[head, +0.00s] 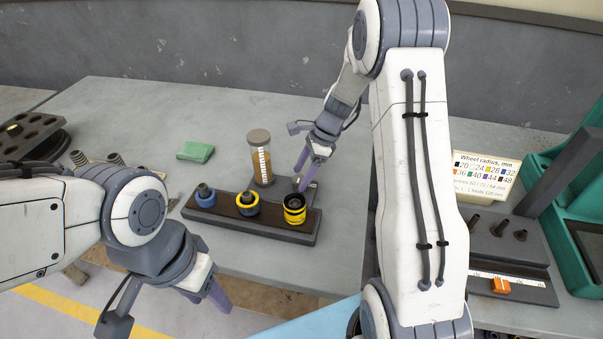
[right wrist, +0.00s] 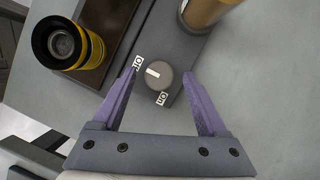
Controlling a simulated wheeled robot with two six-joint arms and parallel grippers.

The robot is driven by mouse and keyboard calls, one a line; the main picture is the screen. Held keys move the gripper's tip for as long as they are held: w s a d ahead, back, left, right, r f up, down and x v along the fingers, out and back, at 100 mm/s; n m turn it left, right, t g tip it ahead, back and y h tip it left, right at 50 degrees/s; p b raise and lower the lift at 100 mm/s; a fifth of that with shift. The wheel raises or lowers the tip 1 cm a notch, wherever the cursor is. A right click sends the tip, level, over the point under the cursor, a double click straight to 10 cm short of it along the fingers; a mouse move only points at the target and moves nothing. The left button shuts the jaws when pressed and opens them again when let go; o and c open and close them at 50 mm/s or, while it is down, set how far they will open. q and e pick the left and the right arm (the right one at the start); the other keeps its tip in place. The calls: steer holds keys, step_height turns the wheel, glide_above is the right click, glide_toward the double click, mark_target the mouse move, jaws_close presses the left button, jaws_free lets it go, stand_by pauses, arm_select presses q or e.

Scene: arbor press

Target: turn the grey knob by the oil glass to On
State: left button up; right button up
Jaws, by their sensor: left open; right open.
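The grey knob (right wrist: 161,75) is round with a white pointer line, seen from above in the right wrist view. The line points to the left, towards the upper-left of two small white labels; the lettering is rotated and hard to read. The oil glass (head: 261,164), with amber oil and a white scale, stands beside the knob. My right gripper (head: 307,176) is open, its purple fingers either side of the knob with gaps; I cannot tell whether the tips are level with it. My left gripper (head: 208,294) is open and empty, low at the left, away from the knob.
A dark tray (head: 215,213) with a blue-ringed, a yellow-ringed and a yellow-black cup (head: 294,208) lies close to the knob. A green pad (head: 195,151) lies left of the glass. A wheel radius sign (head: 484,178) and teal machine (head: 570,190) are at right.

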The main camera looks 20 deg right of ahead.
steer(key=shift+f, duration=0.1)
jaws_close()
steer(key=shift+n, duration=0.3)
steer(key=n+g+p, duration=0.1)
steer(key=n+p, duration=0.1)
steer(key=shift+w+n, duration=0.15)
steer(key=shift+n, duration=0.15)
steer(key=n, duration=0.1)
steer(key=n+g+p, duration=0.1)
steer(key=n, duration=0.1)
steer(key=n+p, duration=0.1)
steer(key=shift+w+g, duration=0.25)
steer(key=shift+g, duration=0.15)
steer(key=n, duration=0.2)
steer(key=n+g+h+p, duration=0.1)
steer(key=n, duration=0.2)
steer(key=shift+w+a+h, duration=0.1)
steer(key=shift+w+h, duration=0.05)
steer(key=shift+h, duration=0.15)
steer(key=n+h, duration=0.1)
steer(key=n, duration=0.2)
steer(key=n+g, duration=0.1)
steer(key=n, duration=0.1)
steer(key=shift+w+a+n+h+p, duration=0.1)
steer(key=shift+a+n+h+p, duration=0.1)
steer(key=shift+n+h+p, duration=0.2)
